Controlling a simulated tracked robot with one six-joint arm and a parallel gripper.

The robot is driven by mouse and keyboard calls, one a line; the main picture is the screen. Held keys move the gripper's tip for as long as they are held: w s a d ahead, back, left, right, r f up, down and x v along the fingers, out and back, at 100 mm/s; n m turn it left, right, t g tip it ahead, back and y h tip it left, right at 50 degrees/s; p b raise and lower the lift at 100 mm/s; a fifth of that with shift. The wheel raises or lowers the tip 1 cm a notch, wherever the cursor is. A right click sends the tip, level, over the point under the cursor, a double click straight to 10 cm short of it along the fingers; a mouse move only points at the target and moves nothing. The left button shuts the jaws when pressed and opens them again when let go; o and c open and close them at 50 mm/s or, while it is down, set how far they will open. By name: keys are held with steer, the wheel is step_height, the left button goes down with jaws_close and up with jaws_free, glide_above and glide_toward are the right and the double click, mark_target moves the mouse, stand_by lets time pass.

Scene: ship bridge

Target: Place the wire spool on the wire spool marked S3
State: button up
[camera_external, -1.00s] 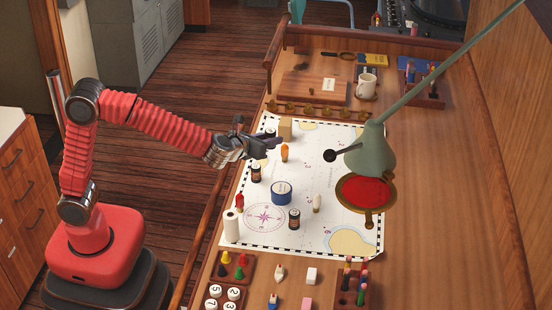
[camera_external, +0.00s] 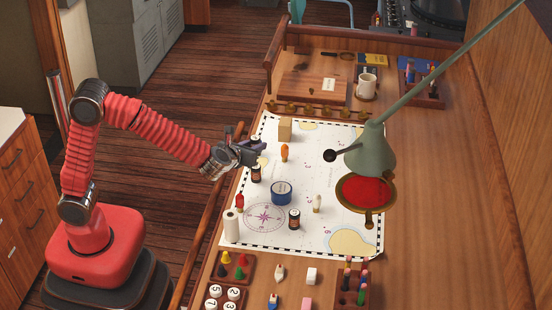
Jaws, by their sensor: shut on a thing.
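My gripper (camera_external: 260,151) is over the left edge of the chart and shut on a small dark thing (camera_external: 256,141), which looks like a wire spool, mostly hidden by the jaws. A dark spool with an orange-brown band (camera_external: 256,175) stands upright on the chart just below my gripper in the picture. A similar dark spool (camera_external: 294,220) stands upright nearer the front of the chart. The markings on both are too small to read, so I cannot tell which is S3.
On the chart (camera_external: 335,215) stand a blue round tin (camera_external: 281,194), an orange piece (camera_external: 285,153), a red piece (camera_external: 240,201), a white roll (camera_external: 231,225) and a tan block (camera_external: 285,129).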

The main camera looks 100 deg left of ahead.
steer(key=shift+f, duration=0.85)
steer(key=shift+f, duration=0.1)
steer(key=shift+f, duration=1.8)
steer(key=o, duration=1.1)
steer(key=shift+f, duration=0.1)
steer(key=shift+c, duration=0.2)
steer(key=v, duration=1.2)
